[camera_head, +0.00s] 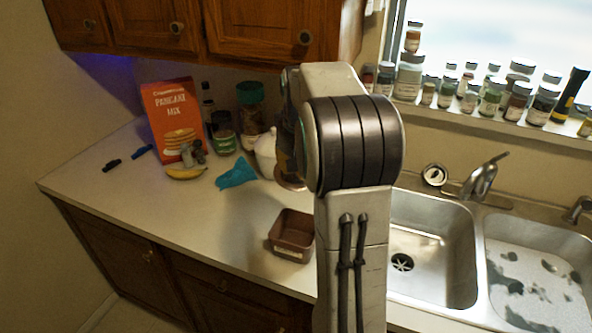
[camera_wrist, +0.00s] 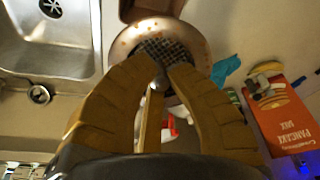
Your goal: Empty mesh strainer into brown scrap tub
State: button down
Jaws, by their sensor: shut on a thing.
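The mesh strainer (camera_wrist: 196,42) shows in the wrist view as a wide, copper-toned round rim around a dark mesh. My gripper (camera_wrist: 161,74) has its tan fingers closed on a small grey post at the strainer's middle. In the head view only a sliver of the strainer's rim (camera_head: 291,183) shows beside my arm, above the counter. A part of the tub (camera_wrist: 133,9) shows at the top of the wrist view, beyond the strainer.
A white pot (camera_head: 266,155), teal cloth (camera_head: 237,173), banana (camera_head: 185,174), jars and pancake mix box (camera_head: 172,115) stand toward the back. The double sink (camera_head: 432,245) lies to the right. Bottles line the window sill. The counter's front left is clear.

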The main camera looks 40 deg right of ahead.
aim_at(298, 186)
jog(key=shift+s+f+t+h+b, duration=0.1)
jog(key=shift+f+t+h+b, duration=0.4)
jog(key=shift+b, duration=2.1)
jog(key=shift+s+a+f+t+h+b, duration=0.1)
jog(key=shift+t+h+b, duration=0.3)
jog(key=shift+b, duration=1.4)
jog(key=shift+s+f+t+h+b, duration=0.15)
jog(key=shift+t+b, duration=0.6)
jog(key=shift+b, duration=1.1)
jog(key=shift+w+a+f+t+h+b, duration=0.15)
jog(key=shift+t+b, duration=0.4)
jog(key=shift+b, duration=1.25)
jog(key=shift+s+f+t+h+b, duration=0.1)
jog(key=shift+t+h+b, duration=0.5)
jog(key=shift+b, duration=1.9)
jog(key=shift+s+f+t+h+b, duration=0.15)
jog(key=shift+t+b, duration=0.75)
jog(key=shift+b, duration=1.6)
jog(key=shift+f+t+h+b, duration=0.15)
jog(key=shift+t+h+b, duration=0.85)
jog(key=shift+b, duration=2.95)
jog(key=shift+f+t+h+b, duration=0.15)
jog(key=shift+t+h+b, duration=0.3)
jog(key=shift+t+b, duration=2.25)
